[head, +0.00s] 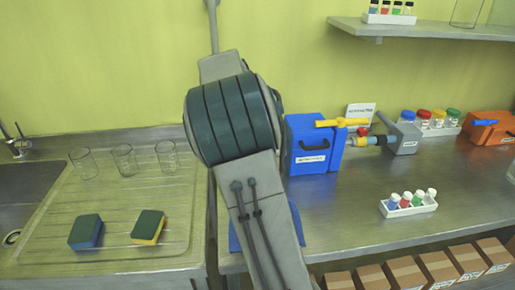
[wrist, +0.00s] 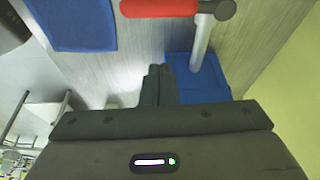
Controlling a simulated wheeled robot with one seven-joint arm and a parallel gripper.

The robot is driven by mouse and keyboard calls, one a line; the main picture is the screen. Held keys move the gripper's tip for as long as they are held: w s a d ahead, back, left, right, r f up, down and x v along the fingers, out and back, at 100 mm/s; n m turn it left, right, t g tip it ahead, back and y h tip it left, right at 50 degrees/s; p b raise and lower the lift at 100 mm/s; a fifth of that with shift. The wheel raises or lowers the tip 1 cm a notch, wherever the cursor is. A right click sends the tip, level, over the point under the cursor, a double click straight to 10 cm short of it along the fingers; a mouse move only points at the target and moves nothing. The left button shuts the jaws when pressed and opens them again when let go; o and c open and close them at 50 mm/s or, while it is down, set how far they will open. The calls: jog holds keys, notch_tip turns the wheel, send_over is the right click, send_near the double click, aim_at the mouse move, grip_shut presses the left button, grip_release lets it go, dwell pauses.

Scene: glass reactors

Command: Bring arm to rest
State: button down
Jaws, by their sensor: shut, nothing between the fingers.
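My arm rises through the middle of the head view, and its links hide part of the counter and the wall behind. My gripper shows only in the wrist view (wrist: 158,72), with its two dark fingers together and nothing between them. In the wrist view the fingers point at the grey counter (wrist: 140,50). A blue base (wrist: 193,70) with a grey post and a red bar (wrist: 160,8) is close by the fingers; I cannot tell if they touch. A flat blue piece (wrist: 72,22) lies at the upper left of that view.
In the head view a blue machine (head: 308,145) with a yellow handle stands right of my arm. A vial rack (head: 408,206) and an orange box (head: 490,127) are further right. Glasses (head: 124,158) and two sponges (head: 149,226) are on the left drainer. A shelf (head: 430,29) juts out above.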

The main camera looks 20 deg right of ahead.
jog(key=shift+v, duration=0.95)
